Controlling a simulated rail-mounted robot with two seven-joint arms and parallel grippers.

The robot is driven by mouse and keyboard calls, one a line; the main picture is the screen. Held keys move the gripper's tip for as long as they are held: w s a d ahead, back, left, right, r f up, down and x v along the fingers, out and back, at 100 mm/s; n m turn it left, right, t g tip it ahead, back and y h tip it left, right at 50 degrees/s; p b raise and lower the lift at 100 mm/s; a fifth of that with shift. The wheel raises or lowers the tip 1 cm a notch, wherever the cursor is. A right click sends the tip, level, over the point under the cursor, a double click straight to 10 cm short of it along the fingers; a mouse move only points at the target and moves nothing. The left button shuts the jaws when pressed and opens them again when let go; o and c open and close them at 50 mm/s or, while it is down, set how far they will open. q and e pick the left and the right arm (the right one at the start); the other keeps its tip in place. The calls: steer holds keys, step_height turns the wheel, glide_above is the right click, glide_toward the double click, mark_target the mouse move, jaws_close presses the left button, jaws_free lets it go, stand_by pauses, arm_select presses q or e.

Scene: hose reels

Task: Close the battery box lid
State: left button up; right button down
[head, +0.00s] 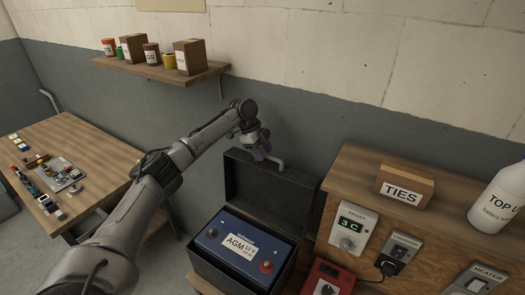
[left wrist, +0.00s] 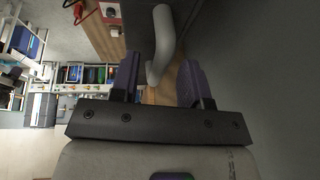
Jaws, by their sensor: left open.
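The black battery box (head: 228,282) stands low in the middle of the head view, with a blue battery (head: 240,245) inside. Its black lid (head: 265,190) stands raised at the back, so the box is open. My left gripper (head: 262,152) is just above the lid's top edge. A grey bent bar (head: 277,163) shows beside it at that edge; I cannot tell what it is fixed to. In the left wrist view my left gripper (left wrist: 162,75) has its fingers apart, with the grey bar (left wrist: 161,45) showing between them; contact is not clear. My right gripper is not in view.
A wooden cabinet (head: 440,185) with a TIES box (head: 404,185), a white bottle (head: 500,200) and front panels stands close on the right. A red device (head: 326,278) is beside the battery box. A wall shelf (head: 165,70) is behind; a workbench (head: 85,145) is left.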

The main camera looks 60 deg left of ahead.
arm_select(q)
jaws_close()
stand_by(0.4)
